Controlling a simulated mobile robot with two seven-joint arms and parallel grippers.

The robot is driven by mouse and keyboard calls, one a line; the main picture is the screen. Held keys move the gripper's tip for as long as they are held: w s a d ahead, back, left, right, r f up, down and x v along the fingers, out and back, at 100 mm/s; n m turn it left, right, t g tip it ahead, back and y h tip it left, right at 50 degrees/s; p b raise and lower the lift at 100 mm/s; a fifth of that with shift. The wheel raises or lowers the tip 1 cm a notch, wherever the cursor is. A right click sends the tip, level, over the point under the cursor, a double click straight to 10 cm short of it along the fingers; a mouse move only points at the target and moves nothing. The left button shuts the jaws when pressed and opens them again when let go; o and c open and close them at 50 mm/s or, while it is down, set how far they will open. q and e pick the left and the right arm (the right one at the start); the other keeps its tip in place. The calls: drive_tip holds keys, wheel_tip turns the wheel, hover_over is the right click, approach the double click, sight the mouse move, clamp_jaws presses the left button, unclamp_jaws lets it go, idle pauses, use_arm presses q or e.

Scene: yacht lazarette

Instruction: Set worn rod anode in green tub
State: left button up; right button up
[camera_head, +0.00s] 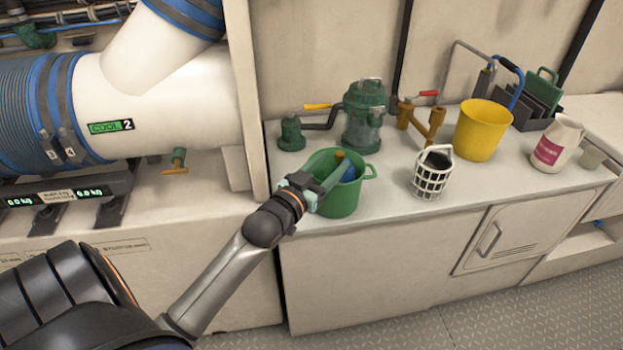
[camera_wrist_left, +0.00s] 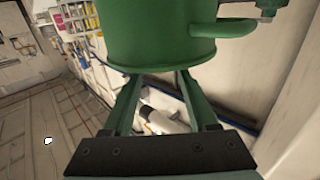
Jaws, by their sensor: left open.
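The green tub (camera_head: 343,203) stands on the counter, its handle to the right. My left gripper (camera_head: 322,180) is at the tub's near left rim, its jaws open. In the left wrist view the green tub (camera_wrist_left: 160,35) fills the top, above and between the two spread green fingers (camera_wrist_left: 158,78); I see nothing held there. A blue piece (camera_head: 349,173) shows inside the tub. A small tan end (camera_head: 339,155) shows at the tub's back rim, beyond the fingers; I cannot tell whether it is the worn rod anode. The right gripper is out of view.
A white wire basket (camera_head: 431,175), a yellow bucket (camera_head: 481,130) and a white jug (camera_head: 558,145) stand to the right on the counter. A green pump or strainer (camera_head: 362,115) stands behind the tub. A tall partition edge (camera_head: 246,90) is close on the left.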

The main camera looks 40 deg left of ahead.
use_arm(q)
drive_tip(key=s, duration=0.7)
drive_tip(key=s+d+f+m+g+h, duration=0.1)
drive_tip(key=s+d+f+g, duration=0.2)
drive_tip(key=d+f, duration=0.3)
drive_tip(key=s+d+f+m+g+h, duration=0.1)
drive_tip(key=s+d+f+g+h, duration=0.1)
drive_tip(key=s+d+f, duration=0.4)
drive_tip(key=s+d+f+m+g+h, duration=0.1)
drive_tip(key=s+d+f+g, duration=0.3)
drive_tip(key=d+f, duration=0.4)
wheel_tip(320, 180, down, 4)
drive_tip(key=shift+s+r+m+p, duration=0.15)
drive_tip(key=shift+s+m+p, duration=0.15)
drive_tip(key=shift+s, duration=0.45)
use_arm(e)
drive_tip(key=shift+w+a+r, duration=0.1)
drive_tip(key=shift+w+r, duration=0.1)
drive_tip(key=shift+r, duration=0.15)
use_arm(q)
drive_tip(key=shift+r, duration=0.15)
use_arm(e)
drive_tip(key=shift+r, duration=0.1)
